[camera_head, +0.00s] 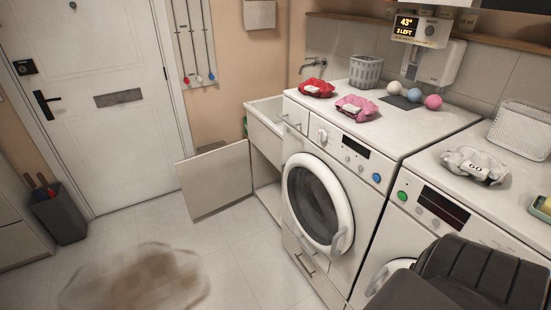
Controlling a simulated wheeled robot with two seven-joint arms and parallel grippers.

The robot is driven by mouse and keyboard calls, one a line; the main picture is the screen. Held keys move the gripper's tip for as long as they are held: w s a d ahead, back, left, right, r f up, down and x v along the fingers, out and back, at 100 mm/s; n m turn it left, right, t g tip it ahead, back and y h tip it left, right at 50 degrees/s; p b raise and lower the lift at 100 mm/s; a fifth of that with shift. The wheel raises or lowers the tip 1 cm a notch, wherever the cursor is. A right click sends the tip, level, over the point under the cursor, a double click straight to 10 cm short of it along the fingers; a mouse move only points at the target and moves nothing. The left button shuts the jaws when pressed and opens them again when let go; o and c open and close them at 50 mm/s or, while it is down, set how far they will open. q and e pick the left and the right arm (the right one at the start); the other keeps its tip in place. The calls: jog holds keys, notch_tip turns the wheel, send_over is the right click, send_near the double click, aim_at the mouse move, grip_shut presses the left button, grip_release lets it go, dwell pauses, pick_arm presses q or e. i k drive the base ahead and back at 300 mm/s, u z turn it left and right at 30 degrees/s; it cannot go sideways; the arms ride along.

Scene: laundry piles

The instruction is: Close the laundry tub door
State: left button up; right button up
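The laundry tub (262,108) is a white sink unit against the back wall, left of the front washing machine. Its flat pale door (215,180) stands wide open, swung out to the left over the floor. The cabinet opening (267,178) shows to the right of the door, and its inside is mostly hidden. Neither of my grippers is in view. A dark part that looks like my own arm fills the lower right corner, over the second machine's front.
The washing machine (355,160) has its round door (318,204) shut. A blurred beige shape (135,282) is low at the bottom left. A grey bin (60,215) stands by the white room door (95,100).

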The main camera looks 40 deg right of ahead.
aim_at(209, 181)
jog(key=z, duration=0.05)
jog(key=i, duration=3.4)
jog(key=z, duration=1.9)
